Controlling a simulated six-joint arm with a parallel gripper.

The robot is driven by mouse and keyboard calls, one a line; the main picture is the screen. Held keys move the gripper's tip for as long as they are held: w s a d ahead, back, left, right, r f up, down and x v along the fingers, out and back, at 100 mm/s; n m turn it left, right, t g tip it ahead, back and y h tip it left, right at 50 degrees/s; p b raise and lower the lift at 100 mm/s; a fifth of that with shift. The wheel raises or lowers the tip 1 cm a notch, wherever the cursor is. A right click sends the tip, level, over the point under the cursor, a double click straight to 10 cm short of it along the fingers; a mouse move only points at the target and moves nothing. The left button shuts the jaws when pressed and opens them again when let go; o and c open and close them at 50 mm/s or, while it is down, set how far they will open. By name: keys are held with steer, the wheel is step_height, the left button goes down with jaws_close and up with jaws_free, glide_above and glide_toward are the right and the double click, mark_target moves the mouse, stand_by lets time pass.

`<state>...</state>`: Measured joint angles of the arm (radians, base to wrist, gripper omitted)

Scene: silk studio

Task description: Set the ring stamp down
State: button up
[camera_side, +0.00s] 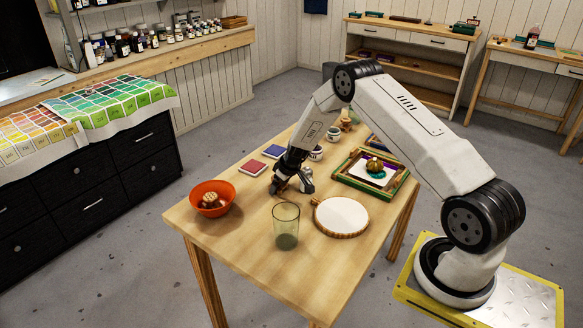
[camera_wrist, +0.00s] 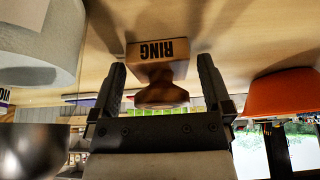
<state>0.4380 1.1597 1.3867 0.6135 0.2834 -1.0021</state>
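The ring stamp (camera_wrist: 161,72) shows in the wrist view, a wooden block lettered RING with a rounded brown handle. It stands with its block against the wooden table (camera_side: 244,236), handle toward my gripper. My gripper (camera_wrist: 160,80) is open, its two dark fingers on either side of the stamp, with a narrow gap visible on each side of the handle. In the side view my gripper (camera_side: 281,184) is low over the table, and the stamp there is small and mostly hidden by the fingers.
An orange bowl (camera_side: 211,188) holding wooden pieces is to the left. A greenish glass (camera_side: 286,222) and a round wooden-rimmed white disc (camera_side: 341,217) are nearer the camera. Red (camera_side: 252,167) and blue (camera_side: 274,151) pads lie behind, and a green-framed screen (camera_side: 370,175) is to the right.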

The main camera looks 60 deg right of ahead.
steer(key=shift+r, duration=0.2)
steer(key=v, duration=1.2)
stand_by(0.4)
stand_by(0.5)
steer(key=s+a+r+g, duration=0.1)
steer(key=s+a+r, duration=0.3)
steer(key=a, duration=0.3)
steer(key=s+a+r, duration=0.3)
steer(key=s+a, duration=0.2)
steer(key=a, duration=0.3)
steer(key=s+a+r, duration=0.1)
steer(key=s+a, duration=0.2)
steer(key=s, duration=0.3)
steer(key=s+a+r+g, duration=0.1)
steer(key=s+a, duration=0.3)
steer(key=s, duration=0.2)
